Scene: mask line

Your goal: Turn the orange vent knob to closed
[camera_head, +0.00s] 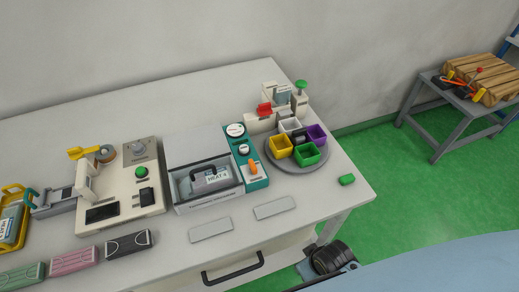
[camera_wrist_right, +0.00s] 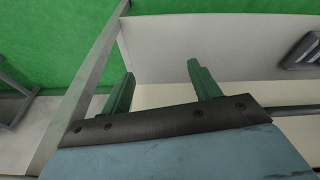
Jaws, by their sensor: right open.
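The orange vent knob (camera_head: 253,168) sits at the near end of a teal control panel (camera_head: 259,184), on the right side of a grey machine with a clear-fronted chamber. Its pointer looks roughly upright in the picture; the markings around it are too small to read. No gripper is near it. My right gripper (camera_wrist_right: 161,73) shows in the right wrist view with two green fingers apart and nothing between them. It appears to be low by the front of the table, away from the panel. My left gripper is not in view.
Two dials sit above the knob on the panel. A round grey tray (camera_head: 324,165) with coloured bins stands close to its right. Two grey plates (camera_head: 274,208) lie in front. A drawer handle (camera_head: 233,270) sticks out below.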

